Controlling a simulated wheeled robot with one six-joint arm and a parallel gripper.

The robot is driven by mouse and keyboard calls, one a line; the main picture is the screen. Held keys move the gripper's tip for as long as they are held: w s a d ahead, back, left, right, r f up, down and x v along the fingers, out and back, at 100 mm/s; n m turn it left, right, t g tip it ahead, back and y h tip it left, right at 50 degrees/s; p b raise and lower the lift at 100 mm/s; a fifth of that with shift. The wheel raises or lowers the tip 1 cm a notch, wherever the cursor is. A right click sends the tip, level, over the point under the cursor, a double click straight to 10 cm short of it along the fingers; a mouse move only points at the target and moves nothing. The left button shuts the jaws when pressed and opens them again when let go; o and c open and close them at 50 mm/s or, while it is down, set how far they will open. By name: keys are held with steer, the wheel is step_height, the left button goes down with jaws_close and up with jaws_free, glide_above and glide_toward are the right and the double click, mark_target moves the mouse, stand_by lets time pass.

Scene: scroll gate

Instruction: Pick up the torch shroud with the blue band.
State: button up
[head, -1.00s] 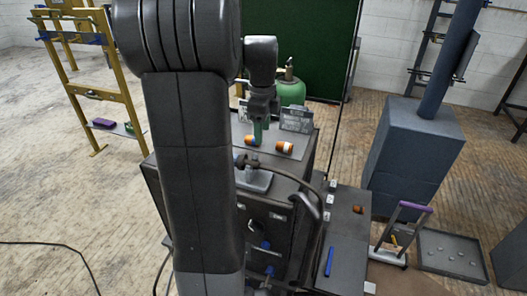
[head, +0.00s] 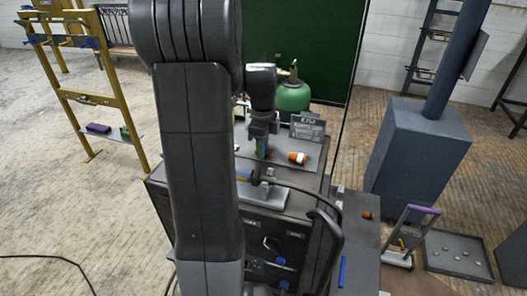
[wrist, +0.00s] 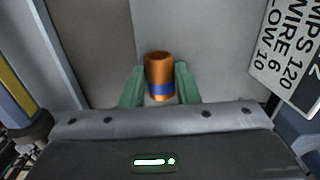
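The torch shroud with the blue band (wrist: 160,72) is a copper-orange cylinder with an open end, on a grey surface in the wrist view. My gripper (wrist: 159,80) has its two green fingers on either side of it, with a visible gap at each side. In the head view my gripper (head: 262,150) points down at the top of the dark machine and mostly hides this shroud. A second orange shroud with a pale band (head: 297,157) lies just to the right of my gripper.
A lettered sign (head: 307,128) stands behind the shrouds, and the sign also shows at the right of the wrist view (wrist: 285,55). A torch with a cable (head: 262,178) lies in front of my gripper. A green cylinder (head: 292,96) stands behind the machine.

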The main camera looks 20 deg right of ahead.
jaws_close()
step_height(320, 180, up, 10)
stand_by(0.3)
stand_by(0.6)
